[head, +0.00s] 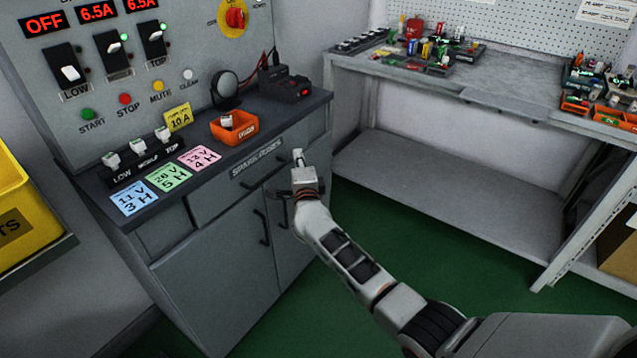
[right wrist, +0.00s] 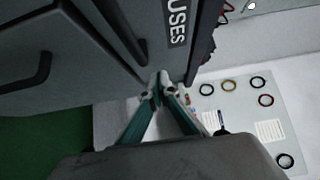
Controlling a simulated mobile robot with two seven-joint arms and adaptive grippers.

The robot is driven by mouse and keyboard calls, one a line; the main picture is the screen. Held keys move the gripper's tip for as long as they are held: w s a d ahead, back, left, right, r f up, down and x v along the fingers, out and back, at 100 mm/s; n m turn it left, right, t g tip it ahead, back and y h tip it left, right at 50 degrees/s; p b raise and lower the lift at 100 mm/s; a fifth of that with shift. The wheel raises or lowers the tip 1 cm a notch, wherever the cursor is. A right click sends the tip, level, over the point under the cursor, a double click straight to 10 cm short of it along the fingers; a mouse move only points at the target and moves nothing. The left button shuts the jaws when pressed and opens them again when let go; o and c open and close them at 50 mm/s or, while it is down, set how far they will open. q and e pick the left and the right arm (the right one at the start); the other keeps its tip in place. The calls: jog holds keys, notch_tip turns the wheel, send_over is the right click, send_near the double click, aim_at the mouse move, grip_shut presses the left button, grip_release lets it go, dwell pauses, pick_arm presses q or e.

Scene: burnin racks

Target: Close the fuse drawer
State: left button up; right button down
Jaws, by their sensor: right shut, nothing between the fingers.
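The fuse drawer (head: 228,190) is the grey front under the counter, with a label reading SPARE FUSES (head: 258,159). Its front looks close to flush with the cabinet; I cannot tell whether a small gap is left. My right gripper (head: 298,155) is at the right part of the drawer front, shut and empty. In the right wrist view the fingertips (right wrist: 161,88) meet close to the drawer front, below the label (right wrist: 178,22); I cannot tell whether they touch it. The gripper hides part of the drawer's right end. My left gripper is not in view.
Cabinet doors with dark handles (head: 262,228) are below the drawer. On the counter stand an orange bin (head: 236,137), coloured cards (head: 168,177) and a black device (head: 285,86).

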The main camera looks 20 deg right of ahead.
jog(key=s+a+f+n+g+y+p, duration=0.1)
jog(key=s+f+n+y+p, duration=0.3)
jog(key=s, duration=0.7)
jog(key=s+a+f+n+y+p, duration=0.1)
jog(key=s+n, duration=0.5)
jog(key=s, duration=0.5)
jog(key=s+a+f+n+g+y+p, duration=0.1)
jog(key=s+f+n+y+p, duration=0.3)
jog(key=s, duration=0.7)
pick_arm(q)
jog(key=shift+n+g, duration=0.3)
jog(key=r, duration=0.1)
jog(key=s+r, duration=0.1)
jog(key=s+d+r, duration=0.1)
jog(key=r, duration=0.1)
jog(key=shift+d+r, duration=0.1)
pick_arm(e)
jog(key=s+d+f+n+g+h, duration=0.2)
jog(key=s+n, duration=0.3)
jog(key=s, duration=0.5)
jog(key=s+d+f+n+g+h, duration=0.1)
jog(key=s+d+f+n+g, duration=0.2)
jog(key=s, duration=0.6)
jog(key=shift+s+d+f+n+h, duration=0.4)
jog(key=shift+d+f+n, duration=0.15)
jog(key=shift+n, duration=0.45)
